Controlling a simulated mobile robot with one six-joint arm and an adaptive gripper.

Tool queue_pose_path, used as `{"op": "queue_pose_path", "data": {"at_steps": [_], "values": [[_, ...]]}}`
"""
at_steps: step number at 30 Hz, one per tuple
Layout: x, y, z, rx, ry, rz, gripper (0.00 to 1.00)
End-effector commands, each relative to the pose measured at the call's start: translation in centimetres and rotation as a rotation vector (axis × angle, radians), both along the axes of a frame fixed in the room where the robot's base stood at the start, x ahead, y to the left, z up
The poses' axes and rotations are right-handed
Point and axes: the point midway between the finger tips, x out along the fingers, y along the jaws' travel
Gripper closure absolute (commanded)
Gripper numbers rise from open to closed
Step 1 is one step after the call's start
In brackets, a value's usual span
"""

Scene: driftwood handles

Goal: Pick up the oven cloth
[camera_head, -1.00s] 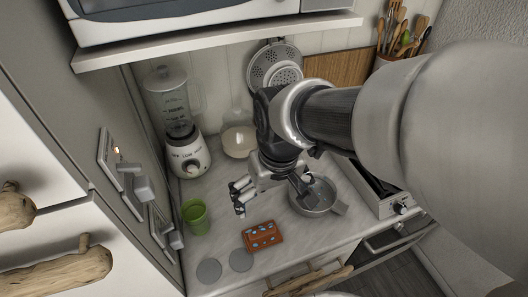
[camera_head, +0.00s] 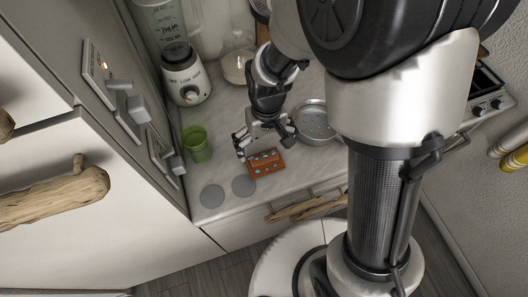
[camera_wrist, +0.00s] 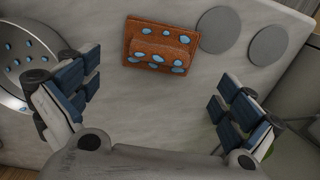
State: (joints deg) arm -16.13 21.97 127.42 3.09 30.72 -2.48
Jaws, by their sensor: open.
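The oven cloth (camera_head: 266,162) is a folded orange-brown cloth with light blue spots. It lies on the marble counter near its front edge. In the wrist view the cloth (camera_wrist: 158,47) is at the upper middle, ahead of and between the two fingers. My gripper (camera_head: 264,146) is just behind the cloth in the head view and hides none or little of it. In the wrist view my gripper (camera_wrist: 160,100) is open with its fingers wide apart and nothing between them but bare counter.
Two grey discs (camera_head: 212,196) lie left of the cloth. A green cup (camera_head: 197,144) stands at the left, with a blender (camera_head: 184,76) behind it. A metal colander (camera_head: 318,124) is right of my gripper. Driftwood handles (camera_head: 300,208) stick out below the counter edge.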

Motion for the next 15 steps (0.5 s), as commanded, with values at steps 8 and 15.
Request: {"op": "queue_pose_path", "data": {"at_steps": [8, 15], "values": [[-0.1, 0.0, -1.8, 0.000, -0.001, 0.000, 0.00], [-0.4, -0.1, -5.3, -0.001, 0.003, 0.000, 0.00]]}}
